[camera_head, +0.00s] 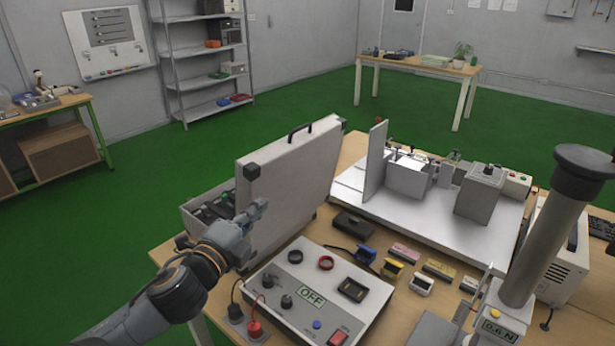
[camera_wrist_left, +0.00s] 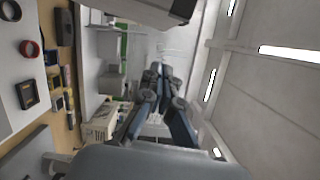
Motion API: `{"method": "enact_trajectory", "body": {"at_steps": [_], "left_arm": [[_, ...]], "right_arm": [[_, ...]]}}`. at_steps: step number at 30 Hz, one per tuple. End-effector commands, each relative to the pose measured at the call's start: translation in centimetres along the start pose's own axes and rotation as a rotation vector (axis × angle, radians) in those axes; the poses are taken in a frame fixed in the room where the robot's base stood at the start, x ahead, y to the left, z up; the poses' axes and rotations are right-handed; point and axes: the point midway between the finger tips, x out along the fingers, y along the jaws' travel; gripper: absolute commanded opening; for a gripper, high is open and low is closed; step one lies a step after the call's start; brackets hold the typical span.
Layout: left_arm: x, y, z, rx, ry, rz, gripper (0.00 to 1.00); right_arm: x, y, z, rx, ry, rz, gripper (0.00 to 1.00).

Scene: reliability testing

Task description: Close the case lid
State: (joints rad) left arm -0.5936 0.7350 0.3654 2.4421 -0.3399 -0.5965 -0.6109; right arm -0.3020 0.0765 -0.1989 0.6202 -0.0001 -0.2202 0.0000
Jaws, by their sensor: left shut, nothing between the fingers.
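The grey case stands open at the left of the table. Its lid (camera_head: 297,185) is raised steeply, with a dark handle (camera_head: 300,131) on its top edge. The case's lower part (camera_head: 192,222) shows behind the lid at the left, with dark items inside. My left gripper (camera_head: 261,204) is in front of the lid's near face, towards its left edge. I cannot tell whether it touches the lid. In the left wrist view the gripper's fingers (camera_wrist_left: 156,75) are together with nothing between them. My right gripper is not in view.
A control box marked OFF (camera_head: 318,296) lies just in front of the lid. Small coloured blocks (camera_head: 391,269) and a dark case (camera_head: 354,225) lie right of it. A white test rig (camera_head: 430,212) stands behind, and a unit reading 0.6 N (camera_head: 497,328) stands at the front right.

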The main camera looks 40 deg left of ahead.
Motion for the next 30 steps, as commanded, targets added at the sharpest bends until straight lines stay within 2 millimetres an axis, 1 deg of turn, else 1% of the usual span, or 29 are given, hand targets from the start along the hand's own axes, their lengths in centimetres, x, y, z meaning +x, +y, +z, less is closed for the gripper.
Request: {"method": "enact_trajectory", "body": {"at_steps": [1,3,5,8,15,26,30], "left_arm": [[-0.3,-1.0,-0.3,0.016,0.008,-0.018,0.00],[-0.4,-1.8,-0.6,0.027,0.014,-0.033,0.00],[-0.2,-2.1,-0.7,0.030,0.016,-0.038,0.00],[0.6,-2.1,-0.7,0.029,0.015,-0.037,0.00],[4.1,-2.4,-0.7,0.027,0.014,-0.039,0.00],[9.6,-2.6,-0.8,0.026,0.014,-0.037,0.00],[10.0,-2.5,1.4,0.028,0.013,-0.031,0.00]], "right_arm": [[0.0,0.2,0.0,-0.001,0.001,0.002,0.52],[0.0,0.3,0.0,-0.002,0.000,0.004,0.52],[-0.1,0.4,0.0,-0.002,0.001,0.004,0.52],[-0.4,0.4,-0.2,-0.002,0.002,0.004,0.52],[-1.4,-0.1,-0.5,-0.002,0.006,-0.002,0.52],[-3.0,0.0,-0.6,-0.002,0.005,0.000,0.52],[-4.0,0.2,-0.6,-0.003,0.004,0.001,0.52]]}}
